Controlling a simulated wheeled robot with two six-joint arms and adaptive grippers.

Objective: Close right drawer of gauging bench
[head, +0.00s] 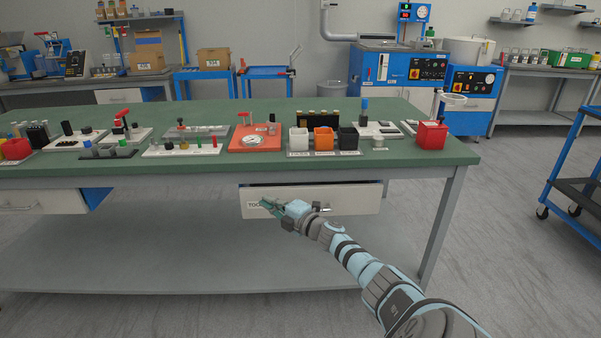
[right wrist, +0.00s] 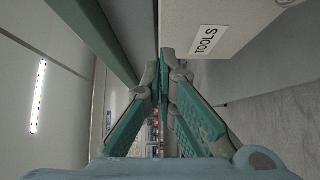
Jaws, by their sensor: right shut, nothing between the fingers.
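The right drawer (head: 345,203) of the bench has a pale front with a TOOLS label. It stands out a little from under the green top, with a dark gap above its front. My right gripper (head: 268,206) is shut and empty in front of the drawer's left part, covering part of the label. In the right wrist view, the fingertips (right wrist: 160,78) meet beside the drawer front (right wrist: 190,25), close to the TOOLS label. I cannot tell whether they touch it. My left gripper is not in view.
The green bench top (head: 220,170) overhangs the drawer and carries gauges, blocks and small bins (head: 322,139). A bench leg (head: 440,225) stands right of the drawer. Another drawer (head: 45,201) is at the left. The lower shelf (head: 180,250) is bare.

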